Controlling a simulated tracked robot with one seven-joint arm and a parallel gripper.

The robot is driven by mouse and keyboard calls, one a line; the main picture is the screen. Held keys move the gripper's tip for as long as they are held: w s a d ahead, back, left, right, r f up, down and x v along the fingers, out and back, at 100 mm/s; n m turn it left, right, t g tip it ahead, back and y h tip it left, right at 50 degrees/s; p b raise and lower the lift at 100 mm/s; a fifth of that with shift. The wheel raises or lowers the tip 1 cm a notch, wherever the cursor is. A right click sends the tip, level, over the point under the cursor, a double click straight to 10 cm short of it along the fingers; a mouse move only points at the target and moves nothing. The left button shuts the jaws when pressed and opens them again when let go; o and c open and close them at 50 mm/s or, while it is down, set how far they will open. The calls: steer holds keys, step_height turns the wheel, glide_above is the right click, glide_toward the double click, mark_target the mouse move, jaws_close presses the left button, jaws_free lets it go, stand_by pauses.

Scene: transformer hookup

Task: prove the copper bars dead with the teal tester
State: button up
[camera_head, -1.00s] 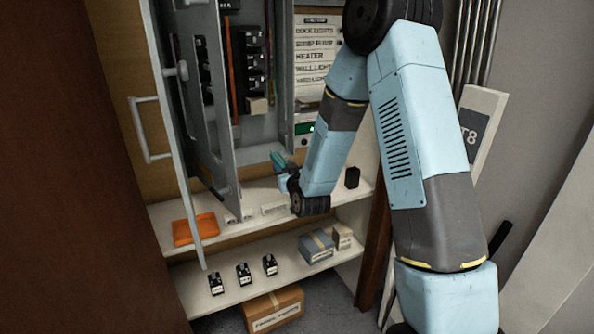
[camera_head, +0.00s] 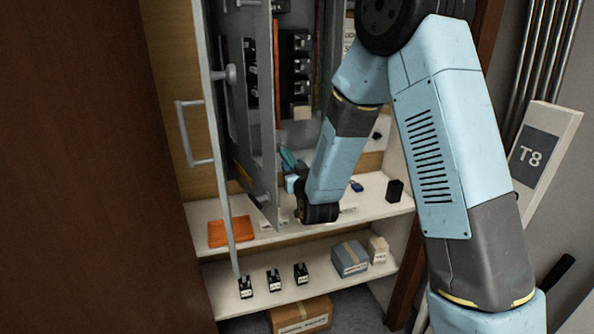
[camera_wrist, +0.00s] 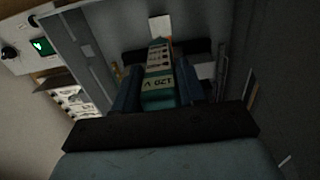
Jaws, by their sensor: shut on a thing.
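The teal tester (camera_wrist: 157,85) is between the two blue fingers of my gripper (camera_wrist: 158,88) in the wrist view, its lettered label facing the camera. My gripper is shut on it. In the head view, the tester (camera_head: 288,158) shows as a small teal shape at the open front of the grey cabinet (camera_head: 292,130), partly hidden by my wrist. Thin reddish vertical strips (camera_head: 276,75) stand inside the cabinet; I cannot tell whether these are the copper bars. The tester's tip and any contact are not clear in the wrist view.
The cabinet door (camera_head: 215,130) with its handle (camera_head: 192,133) stands open at left. Below are a shelf with an orange tray (camera_head: 231,231) and a black block (camera_head: 394,190), then a lower shelf with small black devices (camera_head: 273,281) and boxes (camera_head: 350,258).

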mark_target(286, 157)
steer(key=shift+x, duration=3.2)
steer(key=shift+w+a, duration=0.25)
steer(key=shift+w, duration=0.3)
